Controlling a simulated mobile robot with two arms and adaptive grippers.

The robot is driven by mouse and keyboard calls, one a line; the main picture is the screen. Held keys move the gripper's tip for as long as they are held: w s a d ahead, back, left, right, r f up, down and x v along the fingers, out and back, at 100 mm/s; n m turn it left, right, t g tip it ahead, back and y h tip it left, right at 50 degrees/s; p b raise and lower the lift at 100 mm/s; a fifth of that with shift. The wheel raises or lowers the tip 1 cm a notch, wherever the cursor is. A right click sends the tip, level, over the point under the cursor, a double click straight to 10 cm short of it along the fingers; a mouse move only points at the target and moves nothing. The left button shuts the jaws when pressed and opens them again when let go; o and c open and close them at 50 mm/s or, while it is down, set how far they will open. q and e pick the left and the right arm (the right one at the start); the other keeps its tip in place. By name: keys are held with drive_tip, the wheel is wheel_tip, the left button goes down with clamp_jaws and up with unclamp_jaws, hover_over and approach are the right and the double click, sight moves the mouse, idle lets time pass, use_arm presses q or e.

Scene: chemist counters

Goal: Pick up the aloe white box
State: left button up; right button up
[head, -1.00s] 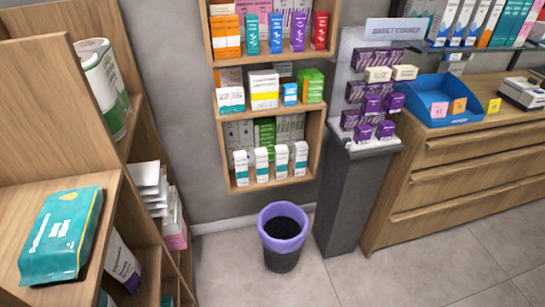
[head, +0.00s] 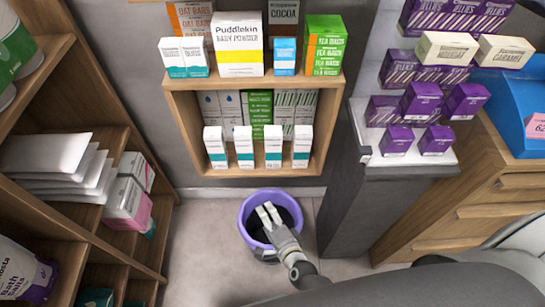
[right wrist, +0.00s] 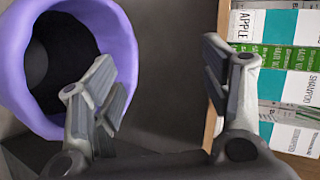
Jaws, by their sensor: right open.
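Several slim white boxes with teal bottoms, one of them at the left end (head: 215,147), stand upright in a row on the lowest shelf of the wall unit in the head view. Their print is too small there to tell which is aloe. White and teal packs (right wrist: 297,95) also show at the right edge of the right wrist view, where "SHAMPOO" and "APPLE" can be read, but not aloe. My right gripper (head: 268,213) is open and empty, below the shelf and over the bin in the head view. It also shows in the right wrist view (right wrist: 165,75). My left gripper is out of view.
A purple-rimmed bin (head: 246,205) stands on the floor below the wall unit (head: 172,130). A grey display stand (head: 345,190) with purple boxes is close on the right. Wooden shelving (head: 75,220) stands on the left.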

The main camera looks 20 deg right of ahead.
drive_tip(key=w+r+m+t+h+b, duration=0.25)
drive_tip(key=w+r+m+b, duration=0.2)
drive_tip(key=r+m, duration=0.4)
drive_tip(key=m+t+h+b, duration=0.1)
drive_tip(key=m+h+b, duration=0.3)
drive_tip(key=m, duration=1.1)
approach(273, 145)
drive_tip(key=w, duration=0.2)
drive_tip(key=x, duration=0.4)
drive_tip(key=shift+w+d+f, duration=0.3)
drive_tip(key=shift+d+f, duration=0.05)
drive_tip(key=shift+d, duration=0.1)
drive_tip(key=x, duration=0.4)
drive_tip(key=shift+w+d+r, duration=0.1)
drive_tip(key=shift+w+r, duration=0.1)
drive_tip(key=shift+w, duration=0.35)
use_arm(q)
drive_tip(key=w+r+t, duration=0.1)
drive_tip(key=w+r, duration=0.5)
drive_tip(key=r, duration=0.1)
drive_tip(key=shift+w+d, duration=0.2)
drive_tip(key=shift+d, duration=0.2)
use_arm(e)
drive_tip(key=c, duration=0.9)
drive_tip(key=shift+c, duration=1.2)
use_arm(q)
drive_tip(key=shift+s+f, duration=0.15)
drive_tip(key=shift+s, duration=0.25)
